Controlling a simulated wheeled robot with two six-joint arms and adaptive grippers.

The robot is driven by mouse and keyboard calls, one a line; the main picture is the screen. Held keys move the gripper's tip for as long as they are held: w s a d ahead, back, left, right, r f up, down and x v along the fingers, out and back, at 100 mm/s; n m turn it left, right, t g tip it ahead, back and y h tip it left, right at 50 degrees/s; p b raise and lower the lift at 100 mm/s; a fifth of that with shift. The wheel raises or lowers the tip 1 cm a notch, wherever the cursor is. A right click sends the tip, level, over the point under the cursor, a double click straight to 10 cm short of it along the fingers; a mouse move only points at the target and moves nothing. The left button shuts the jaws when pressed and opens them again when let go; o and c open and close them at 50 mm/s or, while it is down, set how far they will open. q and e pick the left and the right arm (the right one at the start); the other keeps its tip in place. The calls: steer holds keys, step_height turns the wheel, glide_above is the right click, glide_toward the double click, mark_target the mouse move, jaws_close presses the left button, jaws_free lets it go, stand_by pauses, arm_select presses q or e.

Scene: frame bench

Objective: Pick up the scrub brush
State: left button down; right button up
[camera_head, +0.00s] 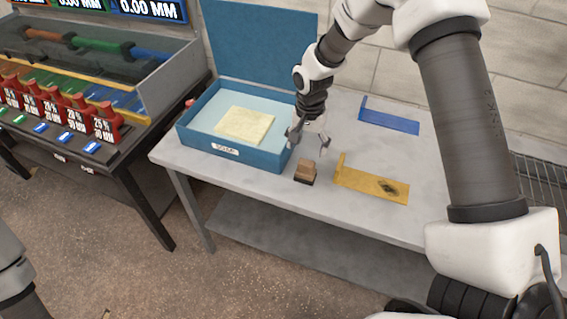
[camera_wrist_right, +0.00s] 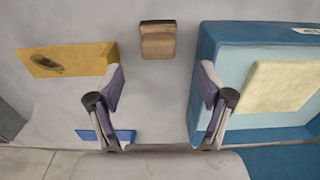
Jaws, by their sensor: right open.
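The scrub brush (camera_head: 306,172) is a small block with a tan wooden top and a dark lower part. It rests on the grey bench near its front edge. In the right wrist view the brush (camera_wrist_right: 158,41) lies beyond the fingertips, roughly centred between them. My right gripper (camera_head: 310,143) is open and empty above the bench, just behind the brush in the head view. Its two fingers also show apart in the right wrist view (camera_wrist_right: 160,88). My left gripper is not in view; only a piece of my left arm shows at the left edge.
A blue open box (camera_head: 232,157) with a pale yellow block (camera_head: 244,126) stands left of the brush. A yellow plate (camera_head: 370,184) with a dark smudge lies to its right. A blue plate (camera_head: 389,121) lies behind. Bare grey bench (camera_head: 250,182) lies in front of the box.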

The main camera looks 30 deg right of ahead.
mark_target(307, 162)
steer(key=shift+w+a+f, duration=0.1)
steer(key=shift+w+f, duration=0.3)
steer(key=shift+f, duration=0.45)
steer(key=f+p, duration=0.1)
steer(key=f, duration=0.2)
steer(key=f+p, duration=0.1)
steer(key=f, duration=0.1)
steer(key=shift+s+d+p, duration=0.3)
steer(key=shift+s+d, duration=0.1)
steer(key=shift+w+a+f, duration=0.1)
steer(key=shift+w+f, duration=0.1)
steer(key=shift+f, duration=0.25)
steer(key=shift+s+r, duration=0.1)
steer(key=shift+s, duration=0.05)
steer(key=c, duration=1.3)
